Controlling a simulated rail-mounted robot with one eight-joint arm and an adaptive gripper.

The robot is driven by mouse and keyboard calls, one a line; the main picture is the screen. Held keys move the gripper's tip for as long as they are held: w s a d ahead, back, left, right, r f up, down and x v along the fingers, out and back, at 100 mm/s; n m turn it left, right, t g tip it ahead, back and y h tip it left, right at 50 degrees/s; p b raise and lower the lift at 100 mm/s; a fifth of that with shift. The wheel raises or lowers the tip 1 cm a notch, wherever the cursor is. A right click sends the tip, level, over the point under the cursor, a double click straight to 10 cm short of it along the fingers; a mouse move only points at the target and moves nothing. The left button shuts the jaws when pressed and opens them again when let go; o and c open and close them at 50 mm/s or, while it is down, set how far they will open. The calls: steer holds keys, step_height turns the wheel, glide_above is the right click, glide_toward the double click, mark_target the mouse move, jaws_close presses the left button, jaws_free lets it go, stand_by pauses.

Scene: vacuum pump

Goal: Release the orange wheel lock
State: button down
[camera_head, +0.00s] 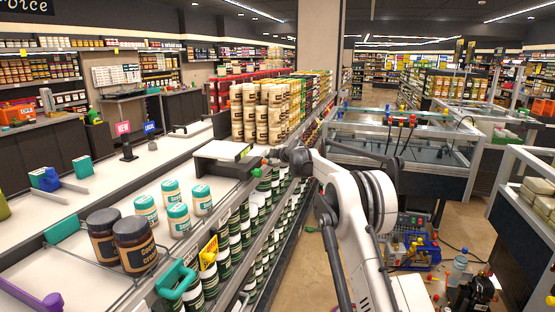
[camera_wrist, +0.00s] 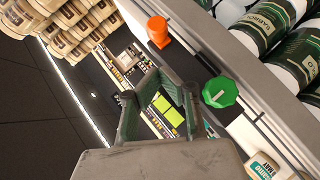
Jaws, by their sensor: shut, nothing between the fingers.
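In the wrist view, an orange knob-like piece (camera_wrist: 158,32), taken as the wheel lock, stands at the edge of a grey rail, above the fingers in the picture. It is clear of the fingers. A green ribbed knob (camera_wrist: 220,92) with a pale bar across its face sits right of my gripper (camera_wrist: 160,98). My gripper is shut and empty, its dark fingers close to the green knob; contact cannot be told.
Teal-lidded jars (camera_head: 173,192) and dark jars (camera_head: 135,243) stand on the shelf top at left. White-and-green containers (camera_wrist: 270,30) lie close at upper right in the wrist view. Stacked tan tubs (camera_head: 262,108) stand behind my wrist. A blue crate (camera_head: 412,245) sits on the floor.

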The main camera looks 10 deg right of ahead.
steer(key=v, duration=0.8)
steer(key=shift+s, duration=0.15)
steer(key=s+a+r+m+g+h, duration=0.1)
steer(key=s+a+r+m, duration=0.2)
steer(key=s, duration=0.9)
steer(key=s+r+m+g, duration=0.15)
steer(key=s+r, duration=0.25)
steer(key=s, duration=0.7)
steer(key=s+a+r+m+g+h, duration=0.15)
steer(key=s+r+m, duration=0.25)
steer(key=s, duration=0.8)
steer(key=s+f+m, duration=0.2)
steer(key=s+f, duration=0.2)
steer(key=s, duration=0.7)
steer(key=s+d+f+m+g+h, duration=0.1)
steer(key=s+f+m, duration=0.2)
steer(key=s, duration=0.8)
steer(key=s+d+f+m+h, duration=0.1)
steer(key=s+f+m, duration=0.2)
steer(key=s, duration=0.9)
step_height(320, 180, down, 4)
steer(key=shift+r+g, duration=0.15)
steer(key=shift+g, duration=0.15)
